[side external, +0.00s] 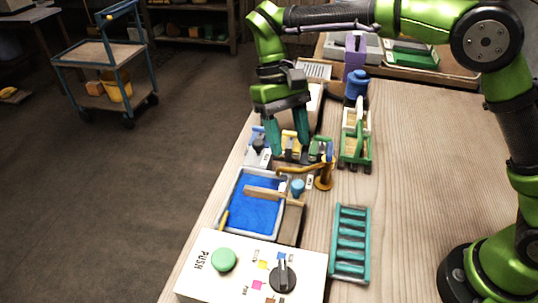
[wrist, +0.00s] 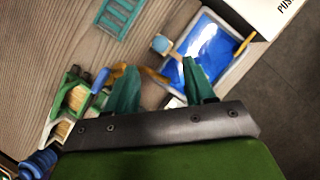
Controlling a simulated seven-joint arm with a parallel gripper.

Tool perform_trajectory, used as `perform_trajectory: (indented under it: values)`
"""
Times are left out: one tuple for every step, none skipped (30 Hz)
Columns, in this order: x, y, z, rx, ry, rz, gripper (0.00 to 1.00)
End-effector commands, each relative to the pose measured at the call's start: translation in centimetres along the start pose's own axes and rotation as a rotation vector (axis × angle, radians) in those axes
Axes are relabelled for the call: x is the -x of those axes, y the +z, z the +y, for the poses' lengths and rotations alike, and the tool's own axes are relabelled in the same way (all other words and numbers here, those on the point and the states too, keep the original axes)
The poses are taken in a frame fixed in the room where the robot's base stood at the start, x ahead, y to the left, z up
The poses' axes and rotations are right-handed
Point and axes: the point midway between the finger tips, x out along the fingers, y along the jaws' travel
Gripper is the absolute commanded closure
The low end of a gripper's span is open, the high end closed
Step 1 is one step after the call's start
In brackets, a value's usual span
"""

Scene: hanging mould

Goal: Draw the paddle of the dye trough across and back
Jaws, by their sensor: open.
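The dye trough (side external: 222,208) is a pale tray of bright blue dye on the wooden bench. It also shows in the wrist view (wrist: 237,70), partly behind a finger. A light wooden bar (side external: 264,192), apparently the paddle, lies across the trough's far part, with its right end near a blue knob (side external: 298,187). The knob also shows in the wrist view (wrist: 160,44). My gripper (side external: 289,150), with teal fingers, is open and empty, pointing down beyond the trough's far end. In the wrist view its fingers (wrist: 160,76) stand apart, the right one overlapping the trough in the picture.
A white panel (side external: 207,285) with a green button and black dial stands in front of the trough. A teal rack (side external: 350,243) lies to the right. A brown-yellow stand (side external: 324,172) and a green-and-white frame (side external: 356,140) are close to my gripper. Bare bench lies further right.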

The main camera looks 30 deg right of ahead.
Motion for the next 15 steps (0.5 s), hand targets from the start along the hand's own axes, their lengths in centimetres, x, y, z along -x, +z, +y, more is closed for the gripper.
perform_trajectory:
  values:
    - [-1.0, 0.1, 0.0, 0.0, 0.001, -0.004, 0.46]
    - [-1.7, 0.1, 0.0, -0.001, 0.001, -0.005, 0.46]
    - [-2.6, 0.1, 0.0, 0.0, 0.001, -0.005, 0.46]
    - [-3.2, 0.1, 0.0, -0.001, 0.001, -0.004, 0.46]
    - [-3.9, 0.2, 0.0, -0.001, 0.0, -0.004, 0.46]
    - [-4.7, 0.1, 0.0, -0.001, 0.001, -0.003, 0.46]
    - [-5.2, 0.1, 0.0, 0.0, 0.0, -0.004, 0.46]
    - [-5.8, 0.1, 0.0, -0.001, 0.001, -0.004, 0.46]
    - [-6.4, 0.1, 0.0, -0.001, 0.0, -0.003, 0.46]
    - [-6.9, 0.1, 0.0, 0.0, 0.0, -0.003, 0.46]
    - [-7.3, 0.1, 0.0, 0.0, 0.0, -0.002, 0.46]
    - [-7.8, 0.1, 0.0, -0.001, 0.0, -0.002, 0.46]
    - [-8.1, 0.1, -0.1, 0.0, 0.0, -0.001, 0.46]
    - [-8.3, 0.1, -0.1, 0.0, 0.0, -0.001, 0.46]
    - [-8.6, 0.1, -0.1, 0.0, 0.0, -0.001, 0.46]
